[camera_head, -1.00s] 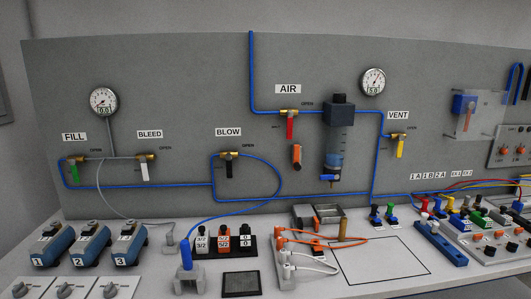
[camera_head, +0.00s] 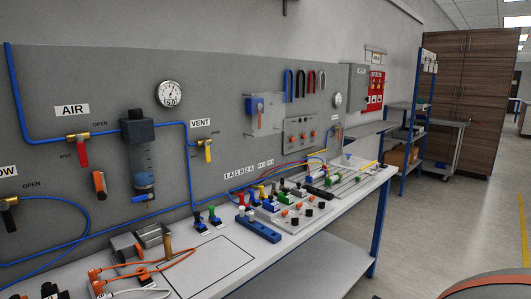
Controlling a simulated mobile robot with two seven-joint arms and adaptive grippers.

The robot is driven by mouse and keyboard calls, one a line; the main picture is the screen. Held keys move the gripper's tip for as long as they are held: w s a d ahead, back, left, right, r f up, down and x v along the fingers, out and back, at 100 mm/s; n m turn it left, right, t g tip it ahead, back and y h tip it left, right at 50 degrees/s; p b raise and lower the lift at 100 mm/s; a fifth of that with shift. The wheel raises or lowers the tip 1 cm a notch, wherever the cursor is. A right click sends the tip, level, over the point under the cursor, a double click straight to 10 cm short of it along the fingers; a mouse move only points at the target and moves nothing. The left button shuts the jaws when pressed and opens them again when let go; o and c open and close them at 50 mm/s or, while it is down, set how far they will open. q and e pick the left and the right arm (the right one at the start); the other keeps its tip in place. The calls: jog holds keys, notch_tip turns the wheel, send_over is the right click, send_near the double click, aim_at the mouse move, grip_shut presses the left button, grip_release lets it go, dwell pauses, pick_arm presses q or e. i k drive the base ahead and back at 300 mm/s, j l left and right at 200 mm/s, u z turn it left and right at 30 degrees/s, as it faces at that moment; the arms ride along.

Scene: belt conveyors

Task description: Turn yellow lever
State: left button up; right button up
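The yellow lever (camera_head: 208,153) hangs downward from a brass valve (camera_head: 202,142) on the grey panel. It is under the VENT label (camera_head: 201,123), to the right of the filter unit (camera_head: 139,150). A blue tube runs to the valve from the left. Neither of my grippers shows in the head view, so nothing of mine is seen touching the lever.
The bench (camera_head: 330,215) below the panel carries a blue block (camera_head: 258,229), orange cables and several coloured connectors. A red lever (camera_head: 82,152) hangs under AIR. Open floor lies right of the bench, before a shelf rack (camera_head: 412,130) and a brown cabinet (camera_head: 475,90).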

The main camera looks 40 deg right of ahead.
aim_at(207, 144)
jog(key=z, duration=1)
